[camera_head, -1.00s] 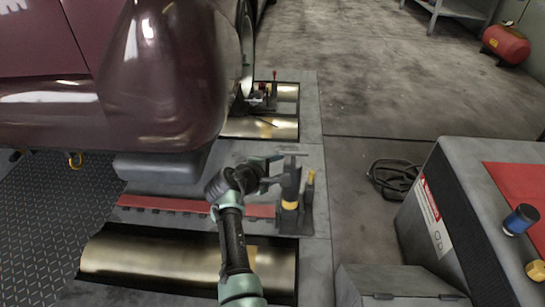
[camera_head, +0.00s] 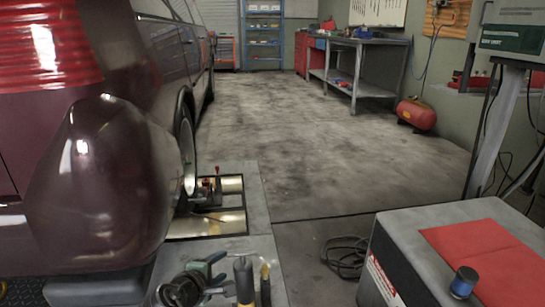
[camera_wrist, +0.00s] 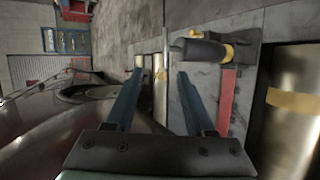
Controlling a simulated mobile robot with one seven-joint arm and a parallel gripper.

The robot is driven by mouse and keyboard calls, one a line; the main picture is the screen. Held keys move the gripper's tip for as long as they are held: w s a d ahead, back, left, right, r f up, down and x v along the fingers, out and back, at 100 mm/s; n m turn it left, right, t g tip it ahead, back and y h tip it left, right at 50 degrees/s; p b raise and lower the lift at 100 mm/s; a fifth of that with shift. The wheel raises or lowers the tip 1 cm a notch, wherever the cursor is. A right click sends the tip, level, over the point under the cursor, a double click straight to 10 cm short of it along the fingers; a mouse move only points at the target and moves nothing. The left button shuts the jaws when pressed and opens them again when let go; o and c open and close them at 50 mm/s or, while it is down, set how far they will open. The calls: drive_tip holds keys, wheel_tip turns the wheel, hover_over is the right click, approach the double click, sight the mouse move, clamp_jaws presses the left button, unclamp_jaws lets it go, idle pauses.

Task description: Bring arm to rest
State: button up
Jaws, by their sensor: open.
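My gripper (camera_head: 208,279) is at the bottom edge of the head view, just left of an upright tool with a yellow band (camera_head: 244,280). In the wrist view my gripper (camera_wrist: 160,75) has its two dark fingers wide apart with nothing held between them. The tool, a dark cylinder with yellow ends (camera_wrist: 200,50), lies beyond the right finger. I cannot tell the exact gap to it. Most of my arm is below the head view.
A dark red car (camera_head: 100,190) stands close on the left, its wheel near metal rollers (camera_head: 210,224). A grey cabinet (camera_head: 395,235) with a red mat (camera_head: 480,250) and blue-topped can (camera_head: 463,283) is at right. A coiled cable (camera_head: 345,255) lies beside it. Floor beyond is clear.

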drive_tip(key=s+d+r+m+t+y+p, duration=0.1)
drive_tip(key=d+r+m+t+p, duration=0.15)
drive_tip(key=r, duration=1.05)
drive_tip(key=s+d+r+m+t+y+p, duration=0.1)
drive_tip(key=s+d+r+m+t, duration=0.2)
drive_tip(key=r, duration=1.1)
drive_tip(key=d+r+m+t+y+p, duration=0.1)
drive_tip(key=r+m+t+p, duration=0.3)
drive_tip(key=r, duration=0.9)
drive_tip(key=s+d+r+m+t+p, duration=0.25)
drive_tip(key=s+d+r+m, duration=0.2)
drive_tip(key=s+r, duration=0.75)
drive_tip(key=s+d+r+m+t+p, duration=0.1)
drive_tip(key=s+d+r+m+t, duration=0.3)
drive_tip(key=s+r, duration=0.85)
wheel_tip(320, 180, up, 38)
drive_tip(key=w+p, duration=0.2)
drive_tip(key=p, duration=3.4)
drive_tip(key=shift+w+n+h, duration=0.3)
drive_tip(key=shift+w+n, duration=0.05)
drive_tip(key=shift+n, duration=0.05)
drive_tip(key=shift+r+p, duration=0.2)
drive_tip(key=shift+p, duration=0.1)
drive_tip(key=shift+c, duration=0.3)
drive_tip(key=shift+a, duration=0.1)
